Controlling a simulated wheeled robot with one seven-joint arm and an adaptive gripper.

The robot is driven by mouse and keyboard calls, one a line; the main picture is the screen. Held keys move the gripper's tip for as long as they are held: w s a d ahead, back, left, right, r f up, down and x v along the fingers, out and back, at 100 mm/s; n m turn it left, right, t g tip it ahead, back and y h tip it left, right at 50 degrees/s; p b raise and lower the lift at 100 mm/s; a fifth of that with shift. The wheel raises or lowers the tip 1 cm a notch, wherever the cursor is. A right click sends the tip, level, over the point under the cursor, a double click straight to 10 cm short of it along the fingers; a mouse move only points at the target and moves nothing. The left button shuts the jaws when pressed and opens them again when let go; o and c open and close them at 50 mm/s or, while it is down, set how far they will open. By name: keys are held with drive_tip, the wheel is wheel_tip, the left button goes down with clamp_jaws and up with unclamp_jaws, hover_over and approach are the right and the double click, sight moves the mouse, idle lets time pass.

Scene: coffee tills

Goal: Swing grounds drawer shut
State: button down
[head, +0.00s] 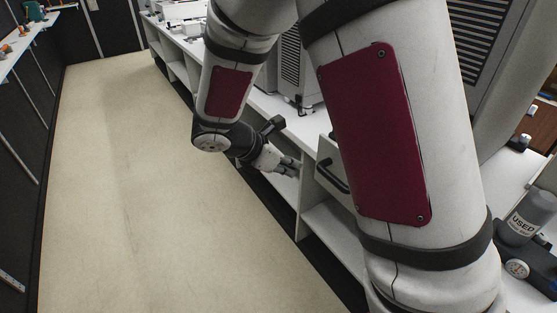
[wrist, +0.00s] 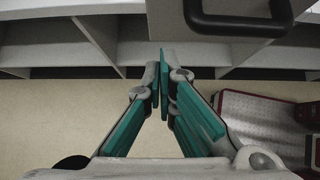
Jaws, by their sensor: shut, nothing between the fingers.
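The grounds drawer shows as a pale front panel (head: 325,153) with a black bar handle (head: 332,177) under the white counter, partly hidden behind my arm. In the wrist view the dark handle (wrist: 238,25) crosses the top right, on the pale drawer front (wrist: 166,20). How far the drawer stands out is hard to tell. My gripper (head: 290,166) is beside the drawer's near-left edge, at the front of the cabinets. In the wrist view its teal-padded fingers (wrist: 163,62) are together and empty, left of and below the handle. I cannot tell whether they touch the drawer.
Open shelf compartments (wrist: 60,40) run along the cabinet front. The beige floor (head: 110,180) is clear to the left. A grey canister marked USED (head: 527,215) stands on the counter at right. A grey machine (head: 295,65) stands behind my arm.

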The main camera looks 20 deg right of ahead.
drive_tip(key=w+d+f, duration=0.1)
drive_tip(key=d+f, duration=0.1)
drive_tip(key=d, duration=0.4)
drive_tip(key=shift+d+f, duration=0.1)
drive_tip(key=w+d, duration=0.1)
drive_tip(key=d, duration=0.5)
drive_tip(key=w+d, duration=0.1)
drive_tip(key=d, duration=0.6)
drive_tip(key=w+d, duration=0.2)
drive_tip(key=d, duration=0.5)
drive_tip(key=shift+a, duration=0.1)
